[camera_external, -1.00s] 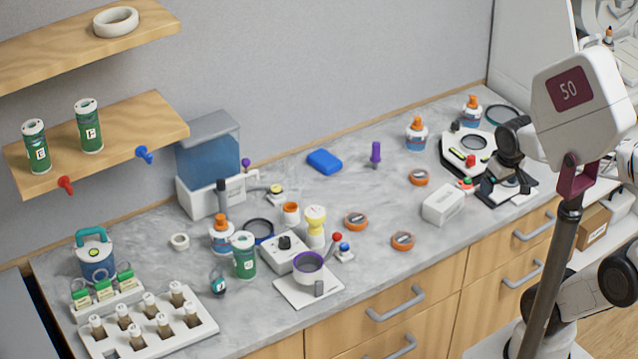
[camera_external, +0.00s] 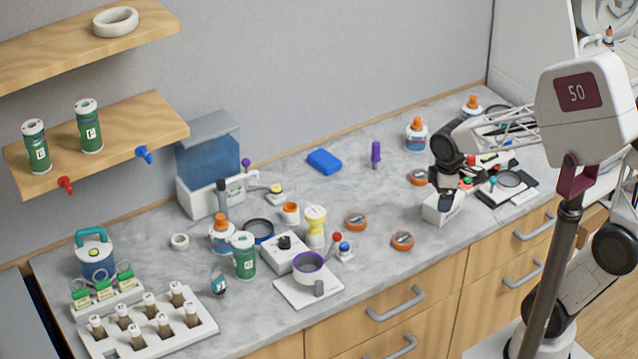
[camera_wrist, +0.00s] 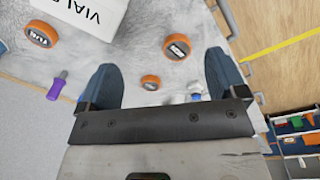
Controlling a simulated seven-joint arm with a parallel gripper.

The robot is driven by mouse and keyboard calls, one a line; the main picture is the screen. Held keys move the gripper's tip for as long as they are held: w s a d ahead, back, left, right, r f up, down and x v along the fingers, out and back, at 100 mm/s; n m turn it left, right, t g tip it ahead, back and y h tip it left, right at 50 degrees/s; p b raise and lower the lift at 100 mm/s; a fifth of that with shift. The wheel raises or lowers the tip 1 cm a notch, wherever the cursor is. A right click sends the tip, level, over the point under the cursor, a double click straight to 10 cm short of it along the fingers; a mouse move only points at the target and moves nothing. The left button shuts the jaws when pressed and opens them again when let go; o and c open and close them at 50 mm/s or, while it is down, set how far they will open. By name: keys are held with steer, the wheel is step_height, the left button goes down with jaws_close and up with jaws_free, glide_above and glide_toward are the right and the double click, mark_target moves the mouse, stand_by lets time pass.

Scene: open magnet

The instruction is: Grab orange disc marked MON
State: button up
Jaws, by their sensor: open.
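Three orange discs with dark tops and pale labels lie on the grey counter. One disc (camera_external: 402,240) is near the front edge and shows in the wrist view (camera_wrist: 177,47) between my fingers' lines. A second disc (camera_external: 355,222) is farther left and shows smaller in the wrist view (camera_wrist: 150,82). I cannot read for certain which label says MON. My gripper (camera_wrist: 159,60) is open and empty, above the counter; it shows over the white box in the external view (camera_external: 447,198).
The white box marked VIALS (camera_wrist: 85,14) is beside the third disc. Counter around the discs is fairly clear.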

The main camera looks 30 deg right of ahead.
mark_target(405, 237)
steer(key=w+a+f+n, duration=0.1)
steer(key=a+f+n, duration=0.1)
steer(key=w+a+f+n, duration=0.1)
steer(key=a+f+n, duration=0.1)
steer(key=a, duration=0.1)
steer(key=w+a+f+n+g, duration=0.1)
steer(key=w+a+f+n, duration=0.1)
steer(key=a+n, duration=0.1)
steer(key=shift+f, duration=0.35)
steer(key=shift+f, duration=0.1)
steer(key=shift+f, duration=1.2)
steer(key=shift+f, duration=0.1)
steer(key=shift+f, duration=2.5)
steer(key=shift+c, duration=0.4)
steer(key=c, duration=0.9)
